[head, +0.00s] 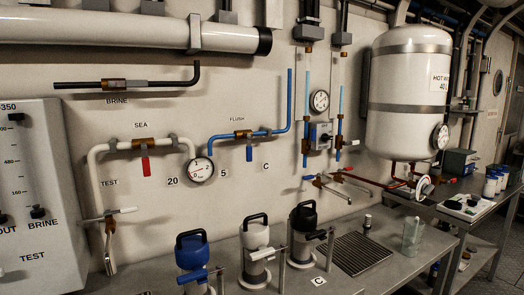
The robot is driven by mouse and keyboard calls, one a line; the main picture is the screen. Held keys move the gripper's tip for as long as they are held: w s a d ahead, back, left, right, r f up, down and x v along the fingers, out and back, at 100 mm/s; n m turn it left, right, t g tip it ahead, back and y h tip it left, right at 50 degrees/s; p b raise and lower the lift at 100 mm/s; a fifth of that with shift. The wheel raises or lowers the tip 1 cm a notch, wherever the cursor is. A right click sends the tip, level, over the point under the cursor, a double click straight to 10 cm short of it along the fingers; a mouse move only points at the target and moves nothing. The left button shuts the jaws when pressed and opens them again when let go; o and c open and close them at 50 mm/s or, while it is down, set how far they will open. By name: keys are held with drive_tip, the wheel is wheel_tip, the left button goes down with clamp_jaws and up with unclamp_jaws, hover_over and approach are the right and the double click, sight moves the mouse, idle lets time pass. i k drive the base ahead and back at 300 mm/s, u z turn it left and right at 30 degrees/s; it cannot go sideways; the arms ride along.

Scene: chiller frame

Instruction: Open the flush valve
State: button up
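The flush valve is a brass body (243,134) on a blue pipe (280,131), under the label FLUSH (237,119) on the wall. Its blue lever (249,153) hangs straight down, across the line of the horizontal pipe. The pipe runs left to a round gauge (201,169) and bends upward on the right. My gripper is not in view, and nothing touches the lever.
A red-levered valve (145,165) under the SEA label sits to the left. Below, housings with blue (191,252), white (256,238) and black (303,220) tops stand on the grey bench. A drain grate (360,253) lies right of them. The wall around the lever is clear.

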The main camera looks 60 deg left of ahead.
sight(249, 147)
drive_tip(key=u, duration=0.35)
drive_tip(key=i, duration=0.85)
drive_tip(key=u, duration=1.4)
drive_tip(key=i, duration=0.75)
drive_tip(key=u, duration=0.75)
